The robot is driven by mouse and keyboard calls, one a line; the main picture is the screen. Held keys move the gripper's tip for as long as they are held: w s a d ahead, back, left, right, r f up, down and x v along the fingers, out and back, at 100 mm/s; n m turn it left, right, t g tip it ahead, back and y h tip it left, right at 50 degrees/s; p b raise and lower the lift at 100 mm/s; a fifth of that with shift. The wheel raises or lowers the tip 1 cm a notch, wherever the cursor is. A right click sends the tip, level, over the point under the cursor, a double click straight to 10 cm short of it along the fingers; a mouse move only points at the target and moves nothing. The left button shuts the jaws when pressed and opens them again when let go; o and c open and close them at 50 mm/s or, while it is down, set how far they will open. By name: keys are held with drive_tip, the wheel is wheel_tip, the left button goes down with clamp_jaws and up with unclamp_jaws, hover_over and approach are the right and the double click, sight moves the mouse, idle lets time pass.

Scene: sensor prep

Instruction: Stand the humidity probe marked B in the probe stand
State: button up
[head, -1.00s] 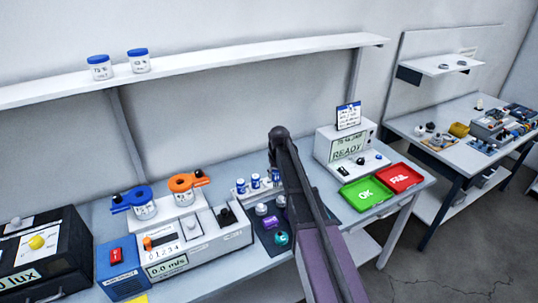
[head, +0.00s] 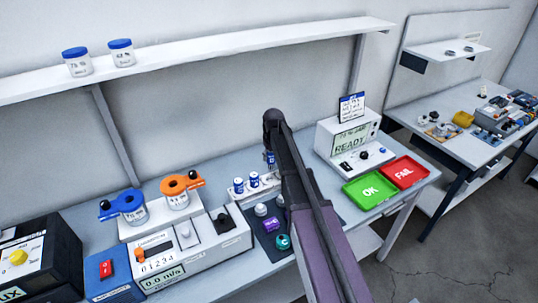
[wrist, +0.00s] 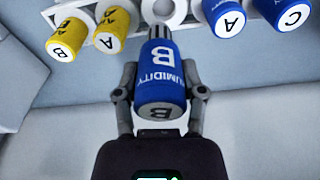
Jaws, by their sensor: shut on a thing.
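The probe stand (wrist: 104,10) is a pale rack at the top of the wrist view, just beyond the held probe. An empty round socket (wrist: 170,10) shows in it, between yellow probes and blue probes. In the head view the held probe (head: 270,160) shows beside my arm, above the stand (head: 243,197). My arm hides the stand's right part.
Blue probes A (wrist: 226,14) and C (wrist: 286,12) stand on one side of the empty socket, yellow A (wrist: 111,28) and B (wrist: 67,40) on the other. A dark mat (head: 262,238) with small parts lies in front. Green (head: 369,191) and red (head: 404,171) trays are right.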

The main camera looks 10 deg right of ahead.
sight(269, 168)
drive_tip(key=shift+n, duration=0.3)
drive_tip(key=shift+a+r+n, duration=0.1)
drive_tip(key=shift+a+n, duration=0.1)
drive_tip(key=shift+n, duration=0.55)
drive_tip(key=shift+a+r+n, duration=0.1)
drive_tip(key=shift+a+n, duration=0.1)
drive_tip(key=shift+n, duration=0.55)
drive_tip(key=shift+f, duration=0.15)
drive_tip(key=shift+f+b, duration=2.35)
drive_tip(key=shift+f, duration=0.05)
drive_tip(key=shift+f+b, duration=1.25)
idle(2.4)
